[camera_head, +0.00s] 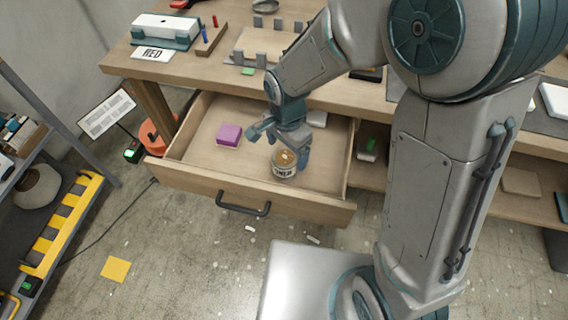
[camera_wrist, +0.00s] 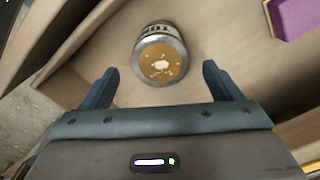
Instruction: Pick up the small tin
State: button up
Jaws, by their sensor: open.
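The small tin (camera_head: 284,165) stands in the open drawer (camera_head: 226,187), near its front right. It has a light label with dark letters and a tan top with pale marks. My gripper (camera_head: 279,148) is open over the drawer, right by the tin. In the wrist view the tin (camera_wrist: 160,55) lies beyond my fingertips, roughly centred between the two blue fingers (camera_wrist: 162,78). The tin is not between the fingers, and nothing is held. My wrist hides part of the drawer's back right.
A purple block (camera_head: 229,135) lies in the drawer to the left of the tin. The drawer's front with its dark handle (camera_head: 243,205) and its side walls stand around them. The workbench top (camera_head: 200,66) is above and behind. A shelf with yellow racks (camera_head: 62,225) is at left.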

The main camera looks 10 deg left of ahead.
aim_at(285, 164)
jog(key=shift+s+a+f, duration=0.1)
jog(key=shift+f, duration=1.6)
jog(key=shift+s+a+f, duration=0.1)
jog(key=shift+f, duration=1.6)
jog(key=c, duration=1.3)
jog(key=shift+o, duration=0.2)
jog(key=shift+r, duration=0.1)
